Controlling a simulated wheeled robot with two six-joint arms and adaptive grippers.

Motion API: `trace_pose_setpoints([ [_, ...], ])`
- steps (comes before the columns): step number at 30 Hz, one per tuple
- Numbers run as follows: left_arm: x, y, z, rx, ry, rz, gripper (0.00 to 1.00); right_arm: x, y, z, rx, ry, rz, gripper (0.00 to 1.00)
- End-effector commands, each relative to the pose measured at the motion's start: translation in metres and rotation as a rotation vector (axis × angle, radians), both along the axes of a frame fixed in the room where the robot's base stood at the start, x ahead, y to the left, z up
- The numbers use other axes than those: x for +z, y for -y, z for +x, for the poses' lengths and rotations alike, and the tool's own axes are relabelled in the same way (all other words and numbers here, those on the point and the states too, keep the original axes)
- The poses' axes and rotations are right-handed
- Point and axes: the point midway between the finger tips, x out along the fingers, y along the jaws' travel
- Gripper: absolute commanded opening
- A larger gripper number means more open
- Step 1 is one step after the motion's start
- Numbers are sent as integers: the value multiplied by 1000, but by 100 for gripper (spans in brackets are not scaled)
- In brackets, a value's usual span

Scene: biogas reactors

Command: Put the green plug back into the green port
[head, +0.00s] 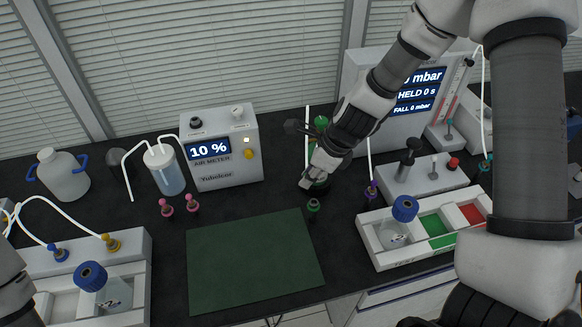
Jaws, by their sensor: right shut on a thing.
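My right gripper (317,187) is behind the green mat, mostly hidden by its own wrist, and it is shut. A small green plug (314,205) with a dark lower part shows right below its dark fingers; their contact is largely hidden. Another green piece (320,122) shows behind my right wrist, beside an upright white tube; it is partly covered, and I cannot tell whether it is the green port. My left arm shows only at the lower left edge, with its gripper out of view.
A dark green mat (255,262) lies clear in front. A purple plug (371,190) and a white tray (378,245) with a blue-capped bottle (404,208) are at the right.

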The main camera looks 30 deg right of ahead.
Motion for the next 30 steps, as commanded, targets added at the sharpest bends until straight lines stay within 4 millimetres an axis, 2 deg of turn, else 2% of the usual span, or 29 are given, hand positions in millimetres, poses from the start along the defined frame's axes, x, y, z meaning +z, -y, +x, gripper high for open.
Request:
trace_pose_setpoints([
  [3, 7, 0, 0, 0, 0, 0, 60, 7, 9, -15, -228, -1, 3, 0],
  [7, 5, 0, 0, 0, 0, 0, 60, 4, 14, -21, -337, 3, 2, 0],
  [21, -39, 0, 0, 0, 0, 0, 60, -43, 14, -20, -340, 5, 1, 0],
  [30, -39, 0, 0, 0, 0, 0, 60, -44, 14, -20, -338, 5, 0, 0],
])
